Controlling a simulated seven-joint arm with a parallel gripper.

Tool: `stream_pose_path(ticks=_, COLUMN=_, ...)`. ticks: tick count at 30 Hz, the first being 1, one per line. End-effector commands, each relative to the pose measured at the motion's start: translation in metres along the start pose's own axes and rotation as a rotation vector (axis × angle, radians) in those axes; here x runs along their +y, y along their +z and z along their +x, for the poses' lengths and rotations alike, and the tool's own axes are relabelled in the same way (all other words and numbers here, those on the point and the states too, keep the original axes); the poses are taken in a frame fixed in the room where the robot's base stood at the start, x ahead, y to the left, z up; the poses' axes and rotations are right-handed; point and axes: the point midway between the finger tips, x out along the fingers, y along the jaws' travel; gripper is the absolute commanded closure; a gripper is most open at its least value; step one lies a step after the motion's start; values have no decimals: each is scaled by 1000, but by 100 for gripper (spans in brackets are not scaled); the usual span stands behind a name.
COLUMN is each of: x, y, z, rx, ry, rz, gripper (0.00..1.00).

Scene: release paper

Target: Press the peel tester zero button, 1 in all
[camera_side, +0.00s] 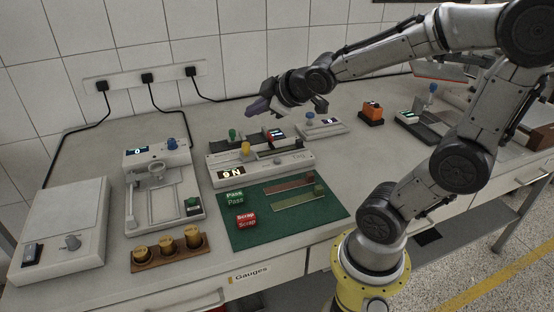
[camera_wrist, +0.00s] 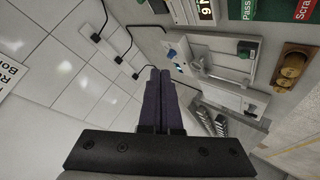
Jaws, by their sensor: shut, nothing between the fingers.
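Part of what seems the same display (camera_wrist: 206,9) shows at the top edge of the wrist view. I cannot tell for sure which button is the zero button. My gripper (camera_side: 258,106) is shut and empty, high above and behind the device, with its purple fingers pointing left. In the wrist view the fingers (camera_wrist: 159,75) lie together, pointing toward the wall and bench.
A gauge stand (camera_side: 155,215) with a blue button is left of the tester, and a grey box (camera_side: 62,235) is farther left. A wooden block with brass weights (camera_side: 167,249) and a green mat (camera_side: 290,225) are in front.

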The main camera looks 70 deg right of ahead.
Motion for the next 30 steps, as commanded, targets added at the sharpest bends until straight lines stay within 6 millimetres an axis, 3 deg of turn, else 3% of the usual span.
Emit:
stream_pose_path(ticks=1, x=12, y=15, z=20, rx=-32, ry=20, rz=-13, gripper=100)
stream_pose_path(ticks=3, x=25, y=33, z=40, rx=-60, ry=41, rz=-25, gripper=100)
stream_pose_path(ticks=6, x=37, y=62, z=59, rx=-113, ry=51, rz=-11, gripper=100)
stream_pose_path(ticks=12, x=44, y=107, z=73, rx=-216, ry=44, rz=52, gripper=100)
stream_pose_path(ticks=17, x=49, y=119, z=73, rx=-241, ry=52, rz=75, gripper=100)
stream_pose_path(ticks=30, x=47, y=121, z=74, rx=-241, ry=50, rz=75, gripper=100)
